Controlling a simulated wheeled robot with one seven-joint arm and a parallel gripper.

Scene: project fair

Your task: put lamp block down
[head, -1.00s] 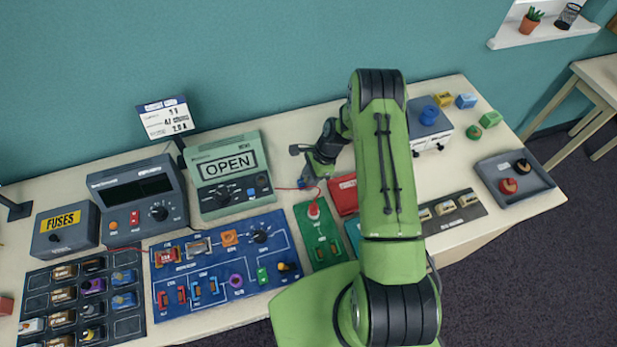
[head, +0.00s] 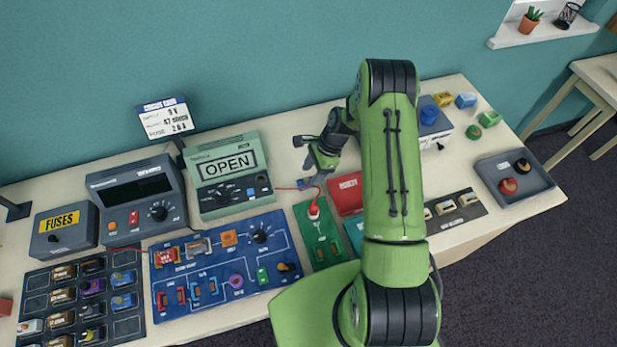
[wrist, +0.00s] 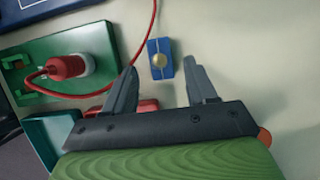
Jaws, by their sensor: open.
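The lamp block is a small blue block with a round yellowish bulb on top. In the wrist view the lamp block (wrist: 160,59) rests on the pale tabletop, beyond and between the two fingertips, apart from both. In the head view the lamp block (head: 304,183) shows small beside the meter, left of my gripper (head: 318,168). In the wrist view my gripper (wrist: 161,78) is open, with nothing between its fingers. Its fingers are dark grey and spread wide.
A green board (head: 318,232) with a red plug (wrist: 68,67) lies nearby, and a red cable passes close by the lamp block. A red box (head: 346,194) stands right of the board. The OPEN meter (head: 228,177) stands left. Tabletop behind the gripper is clear.

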